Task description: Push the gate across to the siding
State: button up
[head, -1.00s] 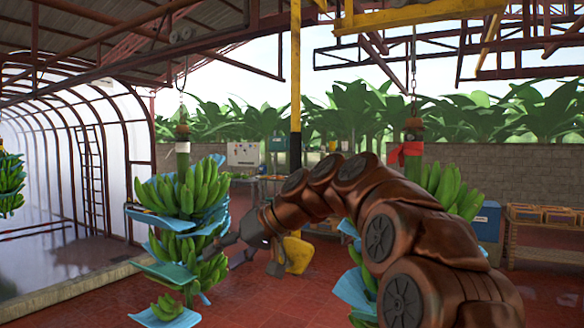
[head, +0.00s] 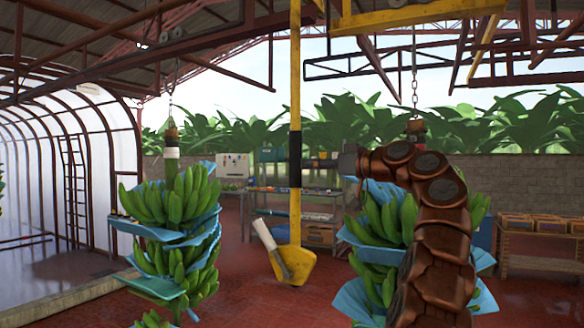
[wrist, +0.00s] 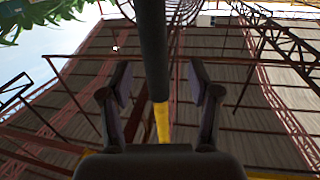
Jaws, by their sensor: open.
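A yellow pole (head: 295,215) with a black grip (head: 295,158) hangs from overhead and has a wide yellow foot. A yellow beam (head: 420,15) crosses the top right; I cannot tell for sure which part is the gate, nor which rail is the siding. In the wrist view my gripper (wrist: 160,85) is open, its two fingers on either side of a dark bar (wrist: 153,45) that continues in yellow. It looks like the pole's grip; I cannot tell whether it touches.
A banana bunch with blue sheets (head: 170,240) hangs on the left. Another bunch (head: 385,225) hangs on the right, partly behind my arm. A pale cylinder (head: 265,235) leans by the yellow foot. Shelves (head: 320,205) stand behind. Red floor shows between the bunches.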

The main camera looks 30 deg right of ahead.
aim_at(296, 163)
jog(key=x, duration=0.2)
jog(key=p+x, duration=0.1)
jog(key=x, duration=0.1)
jog(key=p+x, duration=0.1)
jog(key=x, duration=0.2)
jog(key=shift+w+d+r, duration=0.2)
jog(key=shift+w+d, duration=0.1)
jog(key=shift+d, duration=0.05)
jog(key=shift+c, duration=0.3)
grip_shut()
